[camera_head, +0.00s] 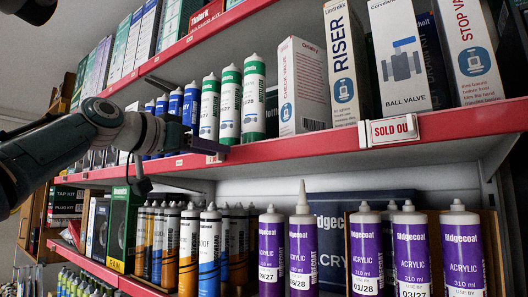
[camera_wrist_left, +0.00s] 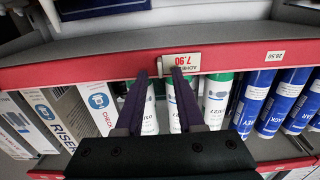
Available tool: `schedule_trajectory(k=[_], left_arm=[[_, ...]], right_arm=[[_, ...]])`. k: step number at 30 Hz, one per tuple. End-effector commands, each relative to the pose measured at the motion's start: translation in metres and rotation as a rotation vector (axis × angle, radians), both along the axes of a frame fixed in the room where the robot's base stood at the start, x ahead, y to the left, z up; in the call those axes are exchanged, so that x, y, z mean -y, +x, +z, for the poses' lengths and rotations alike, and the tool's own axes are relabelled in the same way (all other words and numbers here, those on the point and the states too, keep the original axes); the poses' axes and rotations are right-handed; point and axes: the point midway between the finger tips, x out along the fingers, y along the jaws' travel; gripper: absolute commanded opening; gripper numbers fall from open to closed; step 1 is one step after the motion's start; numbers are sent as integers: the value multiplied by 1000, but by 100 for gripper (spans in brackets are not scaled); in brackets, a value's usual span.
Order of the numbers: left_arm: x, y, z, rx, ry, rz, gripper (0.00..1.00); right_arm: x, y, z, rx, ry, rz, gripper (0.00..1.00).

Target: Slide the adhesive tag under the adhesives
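The adhesive tag (camera_wrist_left: 180,64), a pale label reading 7.90, sits on the red shelf rail in the left wrist view, which looks upside down. White tubes with green ends (camera_wrist_left: 217,100) stand behind the rail there; they show as three upright tubes in the head view (camera_head: 230,105). My left gripper (camera_wrist_left: 169,71) has its two dark purple fingers apart, tips at the rail. One tip is by the tag's left end, the other overlaps the tag; contact is unclear.
Blue tubes (camera_wrist_left: 253,103) stand beside the green-ended ones, with another tag (camera_wrist_left: 268,56) reading 28.50 on their rail. A SOLD OUT sign (camera_head: 389,131) hangs on the rail farther right. Boxes (camera_head: 303,88) flank the tubes. Purple tubes (camera_head: 364,250) stand on the shelf below.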

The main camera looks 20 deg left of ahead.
Motion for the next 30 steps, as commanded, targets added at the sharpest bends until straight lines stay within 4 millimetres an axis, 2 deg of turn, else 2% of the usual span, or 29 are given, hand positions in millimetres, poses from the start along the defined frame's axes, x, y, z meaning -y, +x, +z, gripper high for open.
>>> schedule_trajectory(k=[5, 9, 15, 21, 30], left_arm=[[-7, -16, -6, 5, 4, 2, 38], [-16, -41, -9, 6, 4, 4, 38], [-28, -75, -7, 4, 4, 4, 38], [-33, -91, -2, 1, 1, 2, 38], [-34, -92, 0, 0, 0, 1, 38]], right_arm=[[0, 0, -22, 0, 0, 0, 0], [0, 0, -48, 0, 0, 0, 0], [0, 0, -74, 0, 0, 0, 0], [0, 0, -82, -1, 0, 0, 0], [0, 0, -81, -1, 0, 0, 0]])
